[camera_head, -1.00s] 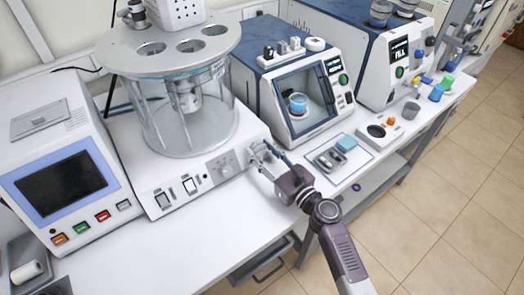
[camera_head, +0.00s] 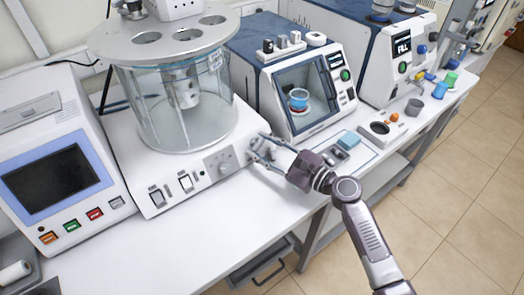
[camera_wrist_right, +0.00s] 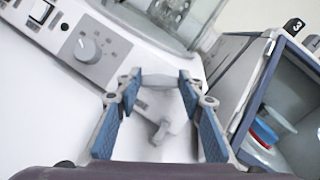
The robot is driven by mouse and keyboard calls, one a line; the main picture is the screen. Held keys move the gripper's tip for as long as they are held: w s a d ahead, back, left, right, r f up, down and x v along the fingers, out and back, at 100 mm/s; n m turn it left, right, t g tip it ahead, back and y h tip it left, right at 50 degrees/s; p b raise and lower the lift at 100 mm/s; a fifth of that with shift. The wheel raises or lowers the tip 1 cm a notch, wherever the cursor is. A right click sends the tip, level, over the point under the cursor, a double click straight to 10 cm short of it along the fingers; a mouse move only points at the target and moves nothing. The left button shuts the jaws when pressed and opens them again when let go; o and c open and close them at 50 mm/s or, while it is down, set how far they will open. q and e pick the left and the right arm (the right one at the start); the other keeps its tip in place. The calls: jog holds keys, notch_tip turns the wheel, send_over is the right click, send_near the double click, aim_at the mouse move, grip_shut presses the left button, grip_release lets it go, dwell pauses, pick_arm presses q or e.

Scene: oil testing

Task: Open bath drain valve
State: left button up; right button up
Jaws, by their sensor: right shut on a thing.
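The glass bath (camera_head: 150,112) stands on a white base (camera_head: 205,185) under a round metal lid with holes. The drain valve is at the right end of the base. In the right wrist view its pale grey handle (camera_wrist_right: 160,82) spans the space between my fingertips, and a small grey spout (camera_wrist_right: 159,132) shows between the fingers. My right gripper (camera_head: 258,148) reaches the base's right side and is shut on the handle; it also shows in the wrist view (camera_wrist_right: 158,78). The valve is small and partly hidden in the head view. My left gripper is out of view.
A blue-and-white unit (camera_head: 285,70) with a window and a blue cup stands close right of the bath. A blue block (camera_head: 349,140) lies on a tray near my wrist. A screen unit (camera_head: 55,180) stands left. The front bench top (camera_head: 190,245) is clear.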

jog(key=n+g+b, duration=0.1)
jog(key=n, duration=0.2)
jog(key=shift+w+d+n+g, duration=0.1)
jog(key=shift+n+g, duration=0.2)
jog(key=n+g, duration=0.1)
jog(key=n, duration=0.2)
jog(key=shift+r+g+b, duration=0.1)
jog(key=shift+g+b, duration=0.2)
jog(key=shift+g, duration=0.1)
jog(key=n+g, duration=0.1)
jog(key=n, duration=0.2)
jog(key=shift+r, duration=0.1)
jog(key=shift+n+g+h+p, duration=0.35)
jog(key=shift+n+g+h, duration=0.35)
jog(key=shift+n, duration=1)
jog(key=o, duration=1.2)
